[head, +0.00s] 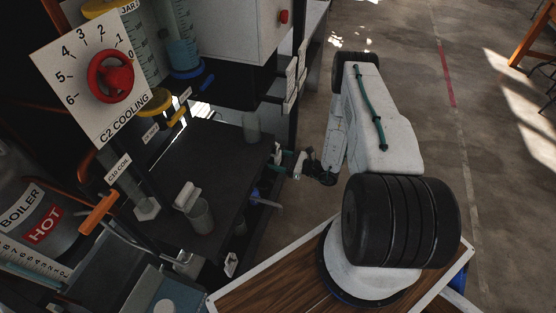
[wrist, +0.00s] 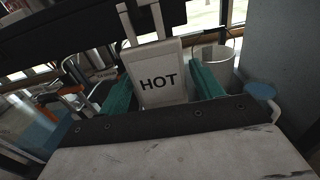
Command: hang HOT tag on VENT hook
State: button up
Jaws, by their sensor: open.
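The HOT tag (wrist: 160,88) is a pale plate with black lettering in the wrist view. It stands nearly upright, slightly tilted, between the two teal fingers of my gripper (wrist: 163,72). The fingers are apart, one on each side of the tag; I cannot tell whether either touches it. Pale straps rise above the tag against a dark bar, and what holds it up is unclear. In the head view my gripper (head: 283,160) is at the right edge of the dark bench, and the tag cannot be made out there. I cannot identify the VENT hook in either view.
The dark bench top (head: 190,160) holds a clear beaker (head: 200,216) and another glass vessel (head: 251,126). A boiler (head: 38,215) with a red HOT label is at left, below a red-knobbed cooling dial (head: 110,76). Open floor (head: 480,170) lies to the right.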

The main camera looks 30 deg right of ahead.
grip_shut()
jog(key=shift+r, duration=0.4)
jog(key=shift+r, duration=0.4)
jog(key=shift+s+d, duration=0.1)
jog(key=shift+s, duration=0.05)
dwell(0.3)
jog(key=v, duration=0.9)
dwell(0.4)
